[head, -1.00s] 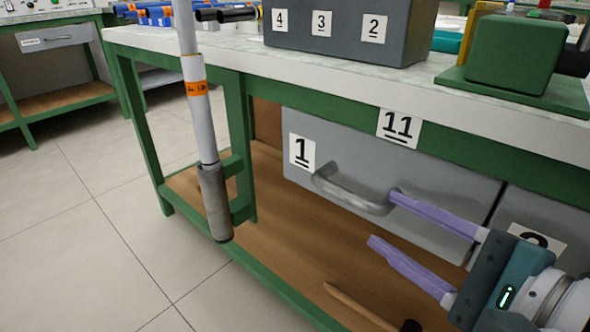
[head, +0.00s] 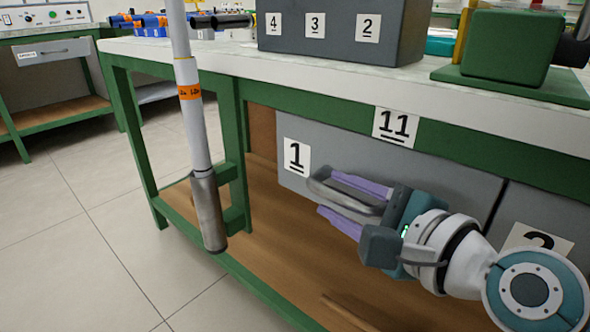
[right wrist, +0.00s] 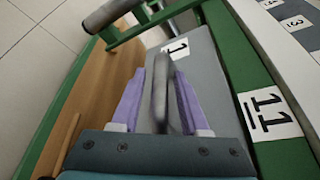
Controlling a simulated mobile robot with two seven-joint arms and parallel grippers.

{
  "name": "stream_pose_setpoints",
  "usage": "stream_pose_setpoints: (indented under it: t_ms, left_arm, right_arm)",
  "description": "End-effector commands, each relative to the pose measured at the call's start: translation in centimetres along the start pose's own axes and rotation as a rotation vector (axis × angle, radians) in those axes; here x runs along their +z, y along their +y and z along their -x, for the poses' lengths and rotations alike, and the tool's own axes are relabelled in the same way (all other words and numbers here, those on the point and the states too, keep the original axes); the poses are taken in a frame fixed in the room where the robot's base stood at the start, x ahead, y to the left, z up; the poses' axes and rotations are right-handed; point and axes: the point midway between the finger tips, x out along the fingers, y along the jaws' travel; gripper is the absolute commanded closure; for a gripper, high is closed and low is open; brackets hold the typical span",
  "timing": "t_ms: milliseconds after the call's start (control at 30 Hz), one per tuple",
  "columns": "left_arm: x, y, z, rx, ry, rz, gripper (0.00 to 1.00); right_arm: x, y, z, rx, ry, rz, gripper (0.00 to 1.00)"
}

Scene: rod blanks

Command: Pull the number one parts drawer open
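The number one parts drawer (head: 420,190) is a grey front under the bench top, with a white "1" label (head: 296,157) at its left. It looks shut. Its grey metal bar handle (head: 333,196) sticks out from the front. My right gripper (head: 334,193) has its two lilac fingers on either side of the handle, one above and one below. In the right wrist view the handle (right wrist: 160,90) stands between the fingers, with a gap visible at the left finger. The right gripper is open around it. My left gripper is not in view.
A green-framed bench (head: 232,130) carries an "11" label (head: 396,127). A second drawer's label (head: 538,240) is at right. A wooden lower shelf (head: 270,240) lies below.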

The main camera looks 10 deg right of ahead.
Motion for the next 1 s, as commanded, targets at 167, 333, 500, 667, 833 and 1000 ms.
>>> stream_pose_setpoints:
  t_ms: [167,333,500,667,833,1000]
  left_arm:
    - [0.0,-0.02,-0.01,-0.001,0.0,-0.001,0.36]
    - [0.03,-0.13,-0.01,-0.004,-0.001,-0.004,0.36]
    - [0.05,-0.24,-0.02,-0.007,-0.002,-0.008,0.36]
    - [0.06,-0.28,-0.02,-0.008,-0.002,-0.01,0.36]
    - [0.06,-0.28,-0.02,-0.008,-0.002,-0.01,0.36]
    - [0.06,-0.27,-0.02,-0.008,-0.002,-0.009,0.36]
  right_arm:
    - [-0.01,0.01,0.02,0.0,0.0,0.0,0.77]
    - [-0.02,0.01,0.03,0.0,0.0,0.001,0.96]
    - [-0.02,0.01,0.03,0.0,0.0,0.001,1.0]
    - [-0.02,0.01,0.03,0.0,0.0,0.001,1.0]
    - [-0.02,0.01,0.03,0.0,0.0,0.001,1.0]
    - [-0.02,0.01,0.03,0.0,0.0,0.001,1.0]
